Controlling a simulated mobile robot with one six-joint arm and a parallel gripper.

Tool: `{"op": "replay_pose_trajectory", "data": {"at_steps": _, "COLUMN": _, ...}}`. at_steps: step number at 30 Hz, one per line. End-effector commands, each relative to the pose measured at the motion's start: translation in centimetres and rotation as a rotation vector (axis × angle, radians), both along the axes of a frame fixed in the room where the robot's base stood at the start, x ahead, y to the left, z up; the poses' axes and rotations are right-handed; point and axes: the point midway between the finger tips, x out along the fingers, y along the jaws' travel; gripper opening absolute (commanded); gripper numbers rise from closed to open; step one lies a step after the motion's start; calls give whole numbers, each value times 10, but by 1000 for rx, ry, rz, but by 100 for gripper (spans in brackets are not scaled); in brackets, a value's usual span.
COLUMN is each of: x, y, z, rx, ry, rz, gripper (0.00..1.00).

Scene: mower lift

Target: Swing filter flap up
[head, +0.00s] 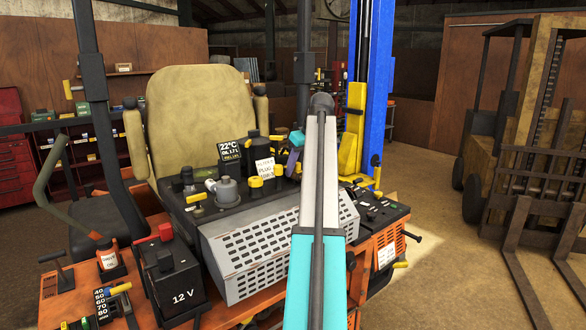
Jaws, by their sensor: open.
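No part is clearly marked as the filter flap, and I cannot tell which panel it is. A grey perforated cover (262,258) sits on the orange mower (392,250), sloping down at its front. My arm rises from the bottom middle in front of this cover and hides its middle right part. The arm's upper joint stands above the machine. My gripper is not clearly visible; small purple and green parts (296,139) show just left of the arm, but I cannot tell what they belong to.
A black 12 V battery (172,282) stands front left. A filler with a yellow cap (254,188), a dark bottle (264,160) and a tan seat (195,105) lie behind the cover. A blue lift post (378,70) is behind right. A forklift (515,150) stands right, with open floor between.

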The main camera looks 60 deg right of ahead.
Motion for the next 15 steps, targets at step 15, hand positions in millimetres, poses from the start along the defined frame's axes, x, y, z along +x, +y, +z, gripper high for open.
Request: {"op": "replay_pose_trajectory", "data": {"at_steps": 15, "x": 0, "y": 0, "z": 0, "rx": 0, "ry": 0, "rz": 0, "gripper": 18}}
